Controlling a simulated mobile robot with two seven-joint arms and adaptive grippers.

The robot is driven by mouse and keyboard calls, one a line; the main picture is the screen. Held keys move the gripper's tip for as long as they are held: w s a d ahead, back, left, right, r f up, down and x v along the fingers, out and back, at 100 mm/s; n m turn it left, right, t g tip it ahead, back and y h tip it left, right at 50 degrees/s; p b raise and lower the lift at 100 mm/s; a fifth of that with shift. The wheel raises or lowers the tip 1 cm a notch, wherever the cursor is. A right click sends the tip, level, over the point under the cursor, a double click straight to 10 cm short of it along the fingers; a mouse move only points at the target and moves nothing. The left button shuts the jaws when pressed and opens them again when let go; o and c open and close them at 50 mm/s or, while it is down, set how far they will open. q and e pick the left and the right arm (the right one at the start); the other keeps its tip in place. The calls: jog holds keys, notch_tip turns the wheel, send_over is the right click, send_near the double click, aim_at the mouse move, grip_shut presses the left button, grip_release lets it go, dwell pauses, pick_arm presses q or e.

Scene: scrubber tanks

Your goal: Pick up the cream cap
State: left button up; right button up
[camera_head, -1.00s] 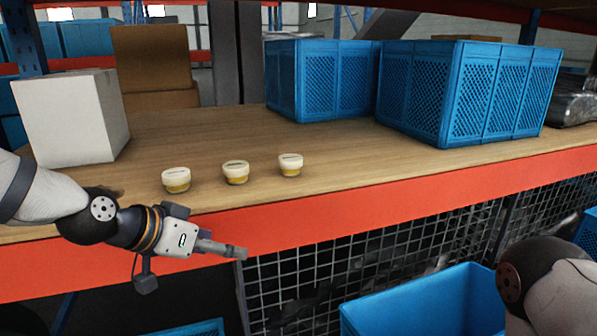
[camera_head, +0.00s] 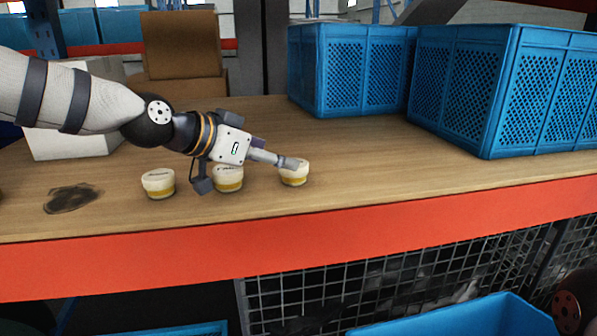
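Three small round cream-topped pieces with yellow lower bands sit in a row on the wooden shelf: a left one (camera_head: 158,184), a middle one (camera_head: 228,179) and a right one (camera_head: 294,173). Which of them is the cream cap of the task I cannot tell. My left gripper (camera_head: 290,163) reaches in from the left above the row. Its body partly covers the middle piece, and its fingertips overlap the upper left of the right piece. The fingers are seen from the side, so their opening and any contact are unclear. My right gripper is out of view.
Blue crates (camera_head: 355,70) and (camera_head: 505,85) stand at the back right. A white box (camera_head: 65,142) and a brown carton (camera_head: 181,45) are at the back left. A dark stain (camera_head: 73,198) marks the shelf. The shelf's red front beam (camera_head: 300,248) faces me; wood right of the row is clear.

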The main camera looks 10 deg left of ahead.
aim_at(294, 172)
pick_arm(q)
jog(key=x, duration=0.3)
jog(key=b+x, duration=0.1)
jog(key=x, duration=0.3)
jog(key=shift+a+f, duration=0.15)
jog(key=shift+f, duration=0.15)
jog(key=shift+w, duration=0.15)
jog(key=shift+r, duration=0.2)
jog(key=shift+c, duration=0.2)
jog(key=c, duration=1)
